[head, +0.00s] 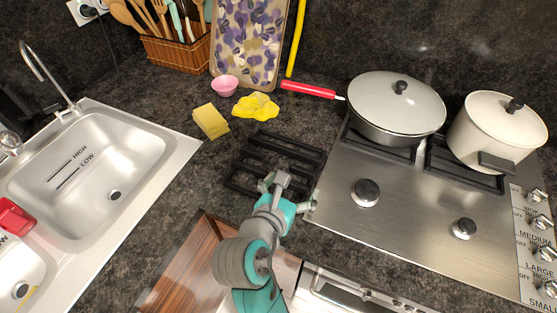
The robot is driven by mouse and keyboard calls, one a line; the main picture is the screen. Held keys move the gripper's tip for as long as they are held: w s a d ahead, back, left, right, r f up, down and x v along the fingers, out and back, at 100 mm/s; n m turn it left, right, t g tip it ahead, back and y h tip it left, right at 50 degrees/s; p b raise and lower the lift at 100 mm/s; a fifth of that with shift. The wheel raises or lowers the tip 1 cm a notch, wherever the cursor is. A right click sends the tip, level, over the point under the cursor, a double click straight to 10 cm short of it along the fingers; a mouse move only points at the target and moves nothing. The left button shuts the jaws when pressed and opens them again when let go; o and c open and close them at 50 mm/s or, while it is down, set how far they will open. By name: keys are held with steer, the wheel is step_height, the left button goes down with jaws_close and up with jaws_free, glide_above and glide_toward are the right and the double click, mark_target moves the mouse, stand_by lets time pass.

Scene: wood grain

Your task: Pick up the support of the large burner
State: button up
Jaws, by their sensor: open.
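A black burner support (262,150), a metal grate, lies on the dark counter left of the steel hob (415,205). My gripper (288,188) is open, with its fingers spread, at the grate's near right edge. It hides part of that edge, and I cannot tell whether it touches the grate. The larger bare burner (366,192) is at the hob's left front, with no support over it. A smaller bare burner (464,228) is to its right.
A frying pan (395,105) and a white pot (497,130) stand on the back burners. The pan's red handle (308,90) reaches over the counter. A sink (95,165) is at left.

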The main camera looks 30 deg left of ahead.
mark_target(303, 170)
steer(key=shift+x, duration=3.9)
steer(key=shift+r, duration=0.1)
steer(key=shift+c, duration=0.3)
jaws_close()
